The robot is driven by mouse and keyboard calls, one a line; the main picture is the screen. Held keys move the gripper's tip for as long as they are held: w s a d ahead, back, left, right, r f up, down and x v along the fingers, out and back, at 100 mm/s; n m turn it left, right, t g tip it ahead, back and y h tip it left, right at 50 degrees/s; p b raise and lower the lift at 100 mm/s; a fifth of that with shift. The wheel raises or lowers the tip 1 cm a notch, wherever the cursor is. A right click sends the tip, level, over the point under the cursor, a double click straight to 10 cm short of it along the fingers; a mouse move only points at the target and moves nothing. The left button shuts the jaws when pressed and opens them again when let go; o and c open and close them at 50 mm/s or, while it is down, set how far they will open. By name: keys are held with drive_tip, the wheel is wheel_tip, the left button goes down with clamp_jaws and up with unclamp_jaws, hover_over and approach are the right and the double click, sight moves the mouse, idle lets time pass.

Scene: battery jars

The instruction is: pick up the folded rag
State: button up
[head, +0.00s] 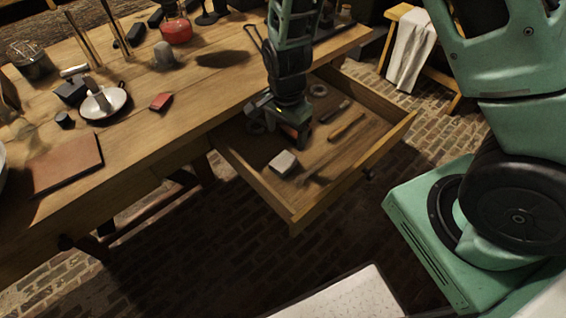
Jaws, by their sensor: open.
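A small pale grey folded block, which looks like the folded rag (283,163), lies on the floor of the open drawer, near its front left side. My gripper (294,138) points down into the drawer, just behind and slightly right of the rag in the picture. It is open and appears apart from the rag. A reddish patch shows at the fingertips; I cannot tell whether it is part of the gripper or a thing below it. The gap between the fingers is hard to see.
The drawer (354,179) also holds a wooden-handled tool (347,127), a dark tool and a ring (318,90). Its walls stand around my gripper. A white cloth (411,50) hangs over a stool.

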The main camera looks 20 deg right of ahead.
hover_over(284, 161)
drive_tip(key=f, duration=0.4)
drive_tip(key=shift+w+d+f, duration=0.1)
drive_tip(key=shift+d+f, duration=0.2)
drive_tip(key=shift+f, duration=0.1)
drive_tip(key=shift+a+f, duration=0.2)
drive_tip(key=shift+f, duration=1.15)
drive_tip(key=shift+a+f, duration=0.15)
drive_tip(key=shift+f, duration=1.2)
drive_tip(key=shift+c, duration=0.3)
drive_tip(key=c, duration=1)
